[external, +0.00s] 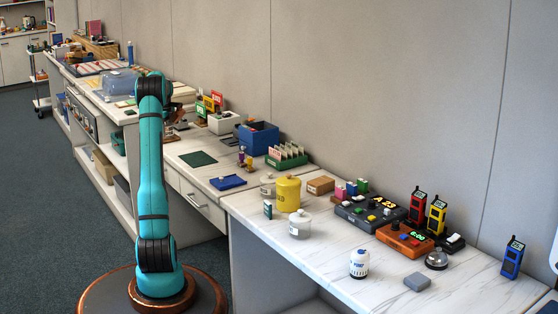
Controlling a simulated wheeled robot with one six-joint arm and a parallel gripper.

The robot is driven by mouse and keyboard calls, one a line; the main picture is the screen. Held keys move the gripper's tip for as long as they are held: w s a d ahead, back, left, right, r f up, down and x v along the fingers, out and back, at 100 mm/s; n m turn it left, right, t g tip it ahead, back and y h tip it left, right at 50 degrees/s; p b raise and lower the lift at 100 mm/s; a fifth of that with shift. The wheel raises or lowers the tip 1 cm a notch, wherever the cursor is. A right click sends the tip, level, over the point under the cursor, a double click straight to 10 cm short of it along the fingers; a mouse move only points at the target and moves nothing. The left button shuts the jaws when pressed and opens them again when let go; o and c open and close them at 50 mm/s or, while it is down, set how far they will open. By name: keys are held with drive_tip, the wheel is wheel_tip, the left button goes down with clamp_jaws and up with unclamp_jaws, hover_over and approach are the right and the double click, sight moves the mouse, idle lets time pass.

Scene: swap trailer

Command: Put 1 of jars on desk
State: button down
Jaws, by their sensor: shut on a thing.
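My gripper (178,122) is beyond my raised teal arm, over the drawer desk (207,178), and partly hidden by the arm. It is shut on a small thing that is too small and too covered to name. A yellow jar with a lid (287,195) stands upright on the nearer white marbled desk (320,263). A whitish lidded jar (300,227) stands in front of it. A small pale jar-like thing (268,187) is behind the yellow jar, to its left. A white container with a blue label (359,264) stands further right.
A dark green mat (198,159), a blue tray (228,182) and a blue bin (259,138) are on the drawer desk. The nearer desk's front strip is mostly clear.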

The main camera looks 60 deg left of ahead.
drive_tip(key=shift+f, duration=0.3)
idle(0.4)
drive_tip(key=shift+c, duration=1.4)
unclamp_jaws()
wheel_tip(320, 180, up, 17)
drive_tip(key=shift+f, duration=0.15)
drive_tip(key=shift+o, duration=1.4)
drive_tip(key=shift+r, duration=0.35)
